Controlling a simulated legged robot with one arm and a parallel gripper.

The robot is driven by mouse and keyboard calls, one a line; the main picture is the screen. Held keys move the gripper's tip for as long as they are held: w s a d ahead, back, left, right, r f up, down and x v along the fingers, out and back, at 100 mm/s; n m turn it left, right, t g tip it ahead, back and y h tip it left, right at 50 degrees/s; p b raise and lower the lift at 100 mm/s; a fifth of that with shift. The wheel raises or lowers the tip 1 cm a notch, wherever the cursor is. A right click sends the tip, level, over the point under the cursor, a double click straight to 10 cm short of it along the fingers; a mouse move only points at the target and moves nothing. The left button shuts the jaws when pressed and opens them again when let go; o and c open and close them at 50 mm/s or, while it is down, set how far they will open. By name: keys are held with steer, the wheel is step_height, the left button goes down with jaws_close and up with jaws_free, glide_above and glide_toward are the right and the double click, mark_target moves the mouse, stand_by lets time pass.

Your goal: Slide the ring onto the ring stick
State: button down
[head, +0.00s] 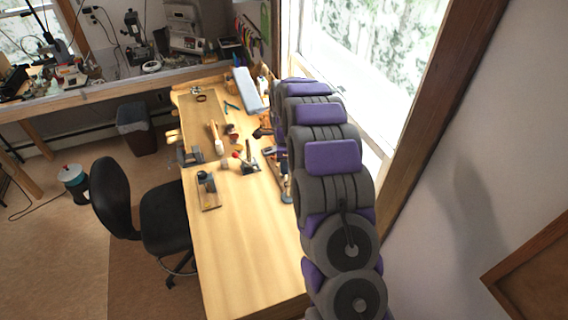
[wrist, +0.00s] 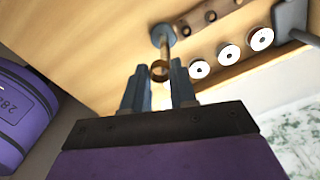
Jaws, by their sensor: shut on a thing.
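A small gold-brown ring (wrist: 160,70) sits between the tips of my gripper (wrist: 159,78) in the wrist view. The two blue-grey fingers are shut on it. Just beyond the ring, a slim brownish stick (wrist: 164,46) shows with a round blue-grey end at the bench; it looks like the ring stick. In the picture the ring lies close to the stick's near end, in line with it. I cannot tell whether they touch or overlap. In the head view my arm hides the gripper and the ring.
A row of white discs (wrist: 230,54) on a wooden strip runs right of the stick. The wooden bench (head: 245,248) has several tools on its middle and far parts; its near end is clear. A window (head: 375,50) borders it on the right. A black chair (head: 160,215) stands left.

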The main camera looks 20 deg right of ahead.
steer(key=shift+d+f, duration=0.5)
steer(key=shift+d, duration=0.25)
steer(key=shift+a+f, duration=0.25)
steer(key=shift+f, duration=0.55)
steer(key=shift+s+f+b, duration=0.1)
steer(key=shift+b, duration=0.2)
steer(key=shift+a+f, duration=0.1)
steer(key=shift+f, duration=0.2)
